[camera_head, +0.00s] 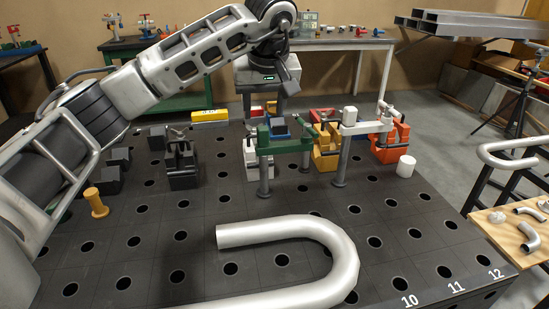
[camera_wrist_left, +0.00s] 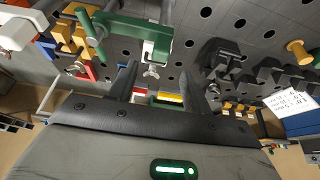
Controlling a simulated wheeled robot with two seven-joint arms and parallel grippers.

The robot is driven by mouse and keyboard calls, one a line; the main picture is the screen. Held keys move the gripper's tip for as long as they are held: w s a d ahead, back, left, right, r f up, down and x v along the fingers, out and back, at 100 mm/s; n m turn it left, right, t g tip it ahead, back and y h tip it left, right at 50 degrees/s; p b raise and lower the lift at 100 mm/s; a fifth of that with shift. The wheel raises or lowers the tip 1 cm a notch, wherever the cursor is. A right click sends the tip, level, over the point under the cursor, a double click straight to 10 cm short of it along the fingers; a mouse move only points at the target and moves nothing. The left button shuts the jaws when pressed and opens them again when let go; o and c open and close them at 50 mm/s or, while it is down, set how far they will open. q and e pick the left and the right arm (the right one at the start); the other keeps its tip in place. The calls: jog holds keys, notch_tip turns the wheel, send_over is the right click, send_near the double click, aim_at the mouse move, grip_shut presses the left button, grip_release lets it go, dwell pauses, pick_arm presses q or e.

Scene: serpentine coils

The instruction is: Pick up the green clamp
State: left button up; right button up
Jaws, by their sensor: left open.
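My left gripper (camera_head: 264,103) is behind the clamp, at the table's far side. Its two fingers (camera_wrist_left: 160,78) are apart with nothing held between them, and they look clear of the clamp. My right gripper is not visible.
An orange clamp (camera_head: 388,142) and a yellow clamp (camera_head: 326,148) stand to the right. Black clamps (camera_head: 181,165) and a yellow peg (camera_head: 96,203) are at left. A bent silver pipe (camera_head: 300,228) lies in front. A yellow block (camera_head: 209,116) is at the far edge.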

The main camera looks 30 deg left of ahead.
aim_at(263, 128)
pick_arm(q)
jog(key=shift+p+x, duration=0.55)
jog(key=shift+x, duration=3)
jog(key=shift+s+d, duration=0.1)
jog(key=shift+s, duration=0.1)
grip_shut()
jog(key=shift+r, duration=0.15)
